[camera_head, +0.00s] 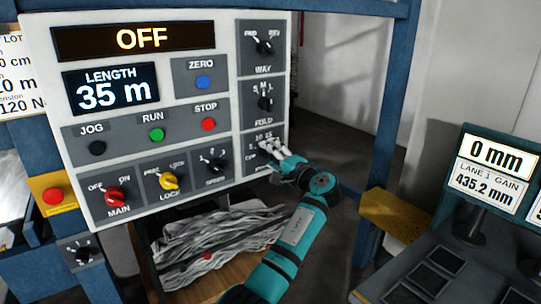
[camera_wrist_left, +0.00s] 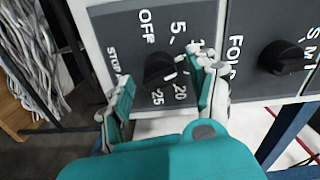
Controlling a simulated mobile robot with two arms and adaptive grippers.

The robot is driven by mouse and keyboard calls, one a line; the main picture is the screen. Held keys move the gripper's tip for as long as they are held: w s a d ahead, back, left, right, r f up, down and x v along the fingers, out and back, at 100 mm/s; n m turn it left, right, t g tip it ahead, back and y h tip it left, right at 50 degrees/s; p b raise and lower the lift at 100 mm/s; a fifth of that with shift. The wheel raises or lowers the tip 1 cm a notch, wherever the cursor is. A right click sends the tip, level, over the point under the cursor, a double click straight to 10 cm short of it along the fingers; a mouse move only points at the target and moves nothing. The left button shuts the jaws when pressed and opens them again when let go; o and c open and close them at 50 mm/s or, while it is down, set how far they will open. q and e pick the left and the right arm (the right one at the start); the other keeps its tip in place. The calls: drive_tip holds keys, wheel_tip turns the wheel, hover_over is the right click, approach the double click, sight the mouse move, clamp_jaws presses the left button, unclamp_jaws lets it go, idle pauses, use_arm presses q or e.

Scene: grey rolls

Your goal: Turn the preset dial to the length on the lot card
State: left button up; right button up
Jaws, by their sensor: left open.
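A dial with a black knob (camera_wrist_left: 158,70) shows in the left wrist view, marked OFF, 5, 20, 25 and other values partly covered. Its title is partly behind a finger, and I cannot read its pointer setting surely. My left gripper (camera_head: 270,153) is open, also in the wrist view (camera_wrist_left: 163,88), with one finger on each side of the knob; contact cannot be told. In the head view the gripper hides most of this dial. The lot card (camera_head: 14,72) at the far left is cut off; "0 cm", "0 m" and "120 N" show. My right gripper is out of view.
The control panel (camera_head: 222,28) has an OFF display and a LENGTH display (camera_head: 112,90) reading 35 m. The FOLD knob (camera_head: 266,103), also in the wrist view (camera_wrist_left: 282,57), sits above the dial. The SPEED knob (camera_head: 216,162) is left of it. A blue post (camera_head: 385,110) stands right.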

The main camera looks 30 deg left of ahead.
use_arm(q)
drive_tip(key=v, duration=1.1)
drive_tip(key=shift+d, duration=0.1)
